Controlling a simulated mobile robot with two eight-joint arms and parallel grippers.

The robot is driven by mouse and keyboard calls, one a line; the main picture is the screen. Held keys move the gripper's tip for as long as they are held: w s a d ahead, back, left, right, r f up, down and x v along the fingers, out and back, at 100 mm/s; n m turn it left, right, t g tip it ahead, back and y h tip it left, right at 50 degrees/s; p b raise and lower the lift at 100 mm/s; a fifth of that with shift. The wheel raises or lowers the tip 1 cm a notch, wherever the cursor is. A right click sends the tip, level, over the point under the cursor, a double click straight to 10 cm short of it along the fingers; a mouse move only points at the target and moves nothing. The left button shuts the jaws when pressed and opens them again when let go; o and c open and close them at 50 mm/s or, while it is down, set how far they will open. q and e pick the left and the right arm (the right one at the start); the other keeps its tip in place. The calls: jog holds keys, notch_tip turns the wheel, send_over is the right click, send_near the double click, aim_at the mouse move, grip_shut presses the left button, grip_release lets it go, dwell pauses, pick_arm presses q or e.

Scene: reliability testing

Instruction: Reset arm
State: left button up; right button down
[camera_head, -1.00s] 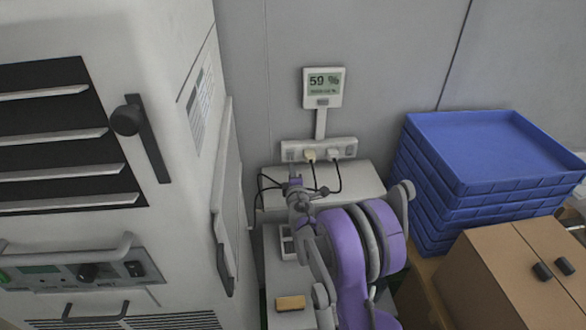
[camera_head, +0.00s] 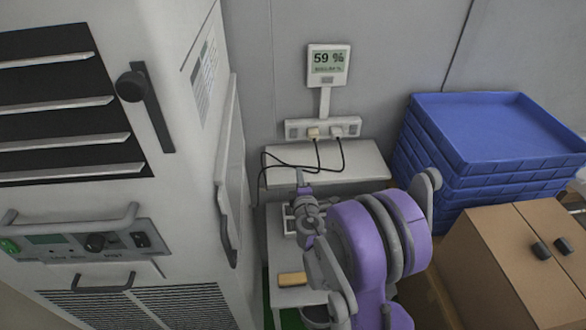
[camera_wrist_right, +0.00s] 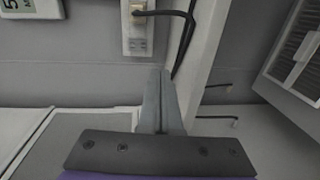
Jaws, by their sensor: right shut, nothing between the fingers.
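My right arm, purple and grey, reaches up from the bottom of the head view. Its right gripper (camera_head: 299,174) points at the wall, below and left of a white power strip (camera_head: 294,130). In the wrist view the right gripper's grey fingers (camera_wrist_right: 160,78) are together with nothing between them. The strip shows above the fingertips there (camera_wrist_right: 139,30), apart from them in the picture. A yellowish plug (camera_head: 313,133) and a white plug (camera_head: 336,131) sit in the strip, with black cables running left and down. My left gripper is in neither view.
A large white cabinet (camera_head: 190,130) with handles stands close on the left. A white shelf (camera_head: 360,160) lies below the strip, under a 59 % display (camera_head: 328,63). Stacked blue trays (camera_head: 490,130) and a brown box (camera_head: 500,265) stand right. A tan block (camera_head: 292,279) lies below the gripper.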

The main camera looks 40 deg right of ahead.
jog(key=s+a+m+g+y, duration=0.4)
jog(key=s+a+m, duration=0.2)
jog(key=s+a, duration=0.5)
jog(key=s+a+f+m+g+y, duration=0.1)
jog(key=s+a+m+g+y, duration=0.3)
jog(key=s+a, duration=0.7)
jog(key=s+m+g, duration=0.1)
jog(key=s+m, duration=0.1)
jog(key=s, duration=0.1)
jog(key=shift+a+f, duration=0.2)
jog(key=shift+f, duration=0.05)
jog(key=shift+s, duration=0.1)
